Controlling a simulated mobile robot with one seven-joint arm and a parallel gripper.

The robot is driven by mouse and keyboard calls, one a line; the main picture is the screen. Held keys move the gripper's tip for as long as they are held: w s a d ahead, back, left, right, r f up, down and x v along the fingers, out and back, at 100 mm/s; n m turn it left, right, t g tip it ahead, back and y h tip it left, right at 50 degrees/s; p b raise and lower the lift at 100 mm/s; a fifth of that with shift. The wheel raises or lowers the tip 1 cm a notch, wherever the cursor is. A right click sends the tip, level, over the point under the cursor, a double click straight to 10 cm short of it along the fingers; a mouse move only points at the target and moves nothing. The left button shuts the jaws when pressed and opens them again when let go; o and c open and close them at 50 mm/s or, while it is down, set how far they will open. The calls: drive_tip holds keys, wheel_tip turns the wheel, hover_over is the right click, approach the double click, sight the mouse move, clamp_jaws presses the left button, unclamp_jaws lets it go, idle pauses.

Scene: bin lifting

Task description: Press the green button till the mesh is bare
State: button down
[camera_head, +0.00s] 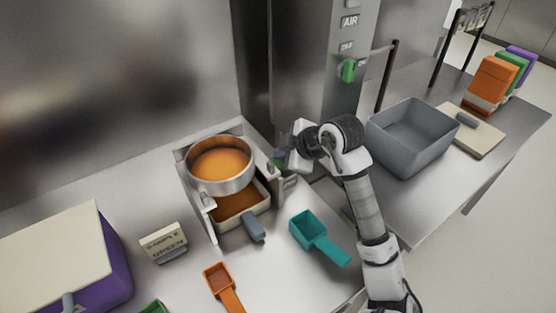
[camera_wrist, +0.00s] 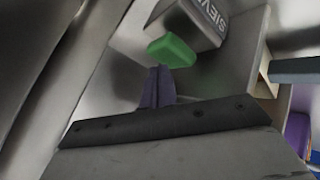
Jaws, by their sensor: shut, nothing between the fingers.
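The sieve pan (camera_head: 221,190) is a round metal rim on a metal stand, filled with orange powder (camera_head: 220,160) that hides the mesh. A pale tray (camera_head: 265,203) with orange powder sits under it. The green button (camera_wrist: 172,50) is on the stand's side, beside a "SIEVE" label (camera_wrist: 208,14), in the wrist view. In the head view only a small bit of green shows beside my gripper. My gripper (camera_head: 280,157) is at the stand's right side. Its purple fingers (camera_wrist: 157,88) are shut and empty, with tips at the button's lower edge; I cannot tell whether they touch.
A teal scoop (camera_head: 310,230) and an orange scoop (camera_head: 220,280) lie in front. A label block (camera_head: 163,242) and a purple bin (camera_head: 112,270) stand left. A metal column with a green knob (camera_head: 347,70) rises behind. A grey bin (camera_head: 400,150) stands right.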

sight(282, 162)
drive_tip(key=shift+f+b, duration=0.65)
drive_tip(key=shift+f, duration=0.05)
idle(0.5)
drive_tip(key=shift+r, duration=0.15)
drive_tip(key=shift+r+p, duration=0.85)
drive_tip(key=shift+r, duration=0.15)
wheel_tip(282, 162, up, 5)
drive_tip(key=p, duration=0.3)
drive_tip(key=shift+p, duration=0.35)
idle(0.6)
